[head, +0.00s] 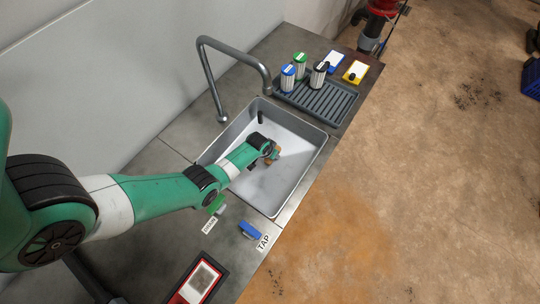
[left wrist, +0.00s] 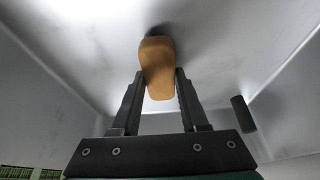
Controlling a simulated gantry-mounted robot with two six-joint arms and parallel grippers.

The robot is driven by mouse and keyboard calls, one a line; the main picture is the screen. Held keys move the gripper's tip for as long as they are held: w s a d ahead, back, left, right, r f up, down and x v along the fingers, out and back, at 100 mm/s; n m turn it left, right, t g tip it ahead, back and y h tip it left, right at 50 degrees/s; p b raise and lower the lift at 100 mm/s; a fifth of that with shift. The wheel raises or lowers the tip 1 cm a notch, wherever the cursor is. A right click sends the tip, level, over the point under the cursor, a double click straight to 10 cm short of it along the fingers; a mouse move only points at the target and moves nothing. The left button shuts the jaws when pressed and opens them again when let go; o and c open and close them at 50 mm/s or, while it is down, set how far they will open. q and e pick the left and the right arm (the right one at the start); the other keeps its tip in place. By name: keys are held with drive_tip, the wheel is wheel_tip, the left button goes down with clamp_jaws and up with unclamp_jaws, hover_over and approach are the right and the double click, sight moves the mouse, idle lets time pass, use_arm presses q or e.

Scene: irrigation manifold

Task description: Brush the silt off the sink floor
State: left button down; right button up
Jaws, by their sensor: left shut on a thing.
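The sink (head: 311,160) is a light grey metal basin set in the counter. My left gripper (head: 270,151) is down inside it, shut on a brush with a tan wooden handle (left wrist: 157,68). In the left wrist view the brush points away from the fingers, with a dark patch at its far end that may be bristles or shadow. The sink floor (head: 270,188) shows pale and faintly smudged, and it also shows in the left wrist view (left wrist: 90,45); I cannot clearly tell silt from shading. My right gripper is not in view.
A dark upright cylinder (head: 260,117) stands in the sink's far corner. A grey faucet (head: 235,47) arches over the far left side. A ribbed tray (head: 318,98) with several canisters lies behind.

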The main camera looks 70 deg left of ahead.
use_arm(q)
wheel_tip(320, 180, up, 3)
drive_tip(key=shift+w+f+p, duration=0.1)
drive_tip(key=shift+f+p, duration=0.05)
drive_tip(key=shift+p, duration=0.85)
wheel_tip(320, 180, up, 6)
drive_tip(key=p, duration=0.5)
drive_tip(key=shift+f+p, duration=0.2)
drive_tip(key=shift+p, duration=0.1)
